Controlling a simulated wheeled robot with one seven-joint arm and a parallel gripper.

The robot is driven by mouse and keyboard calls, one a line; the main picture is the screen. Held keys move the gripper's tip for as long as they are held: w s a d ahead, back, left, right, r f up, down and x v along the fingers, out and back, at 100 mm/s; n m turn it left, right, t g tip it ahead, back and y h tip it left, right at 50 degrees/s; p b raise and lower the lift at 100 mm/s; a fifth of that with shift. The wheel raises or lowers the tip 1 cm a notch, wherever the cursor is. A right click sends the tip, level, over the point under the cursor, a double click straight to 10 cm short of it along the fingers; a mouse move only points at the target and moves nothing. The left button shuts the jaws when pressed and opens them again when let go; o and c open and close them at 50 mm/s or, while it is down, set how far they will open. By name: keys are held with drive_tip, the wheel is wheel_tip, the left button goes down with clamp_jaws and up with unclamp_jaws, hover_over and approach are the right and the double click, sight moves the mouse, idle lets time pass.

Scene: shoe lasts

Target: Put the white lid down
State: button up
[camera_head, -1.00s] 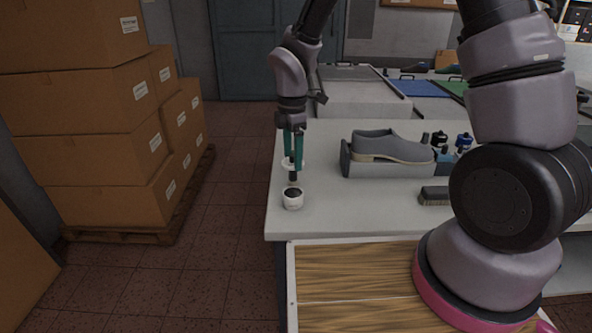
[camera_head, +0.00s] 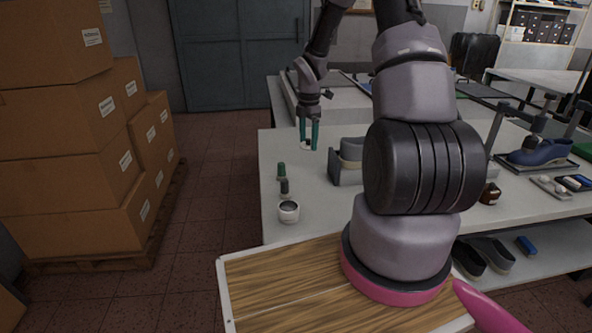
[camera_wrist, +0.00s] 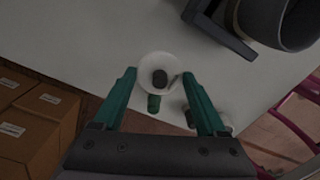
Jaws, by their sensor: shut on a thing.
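The white lid (camera_wrist: 145,72), a round disc with a dark knob at its middle, is between the two teal fingertips of my gripper (camera_wrist: 158,76) in the wrist view. In the head view the lid (camera_head: 307,147) is a small pale shape low between the fingers of my gripper (camera_head: 308,148), over the far left part of the pale table (camera_head: 330,215). My gripper is shut on the lid. I cannot tell whether the lid touches the tabletop. An open white jar (camera_head: 288,212) stands near the table's front left, apart from the gripper.
A green bottle (camera_head: 281,170) and a small dark piece (camera_head: 284,187) stand behind the jar. Stacked cartons (camera_head: 65,140) stand left, across the floor.

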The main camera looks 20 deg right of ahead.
sight(307, 171)
wheel_tip(307, 171, down, 10)
drive_tip(key=shift+r, duration=0.25)
drive_tip(key=shift+f, duration=0.1)
drive_tip(key=o, duration=1.3)
drive_tip(key=shift+c, duration=0.2)
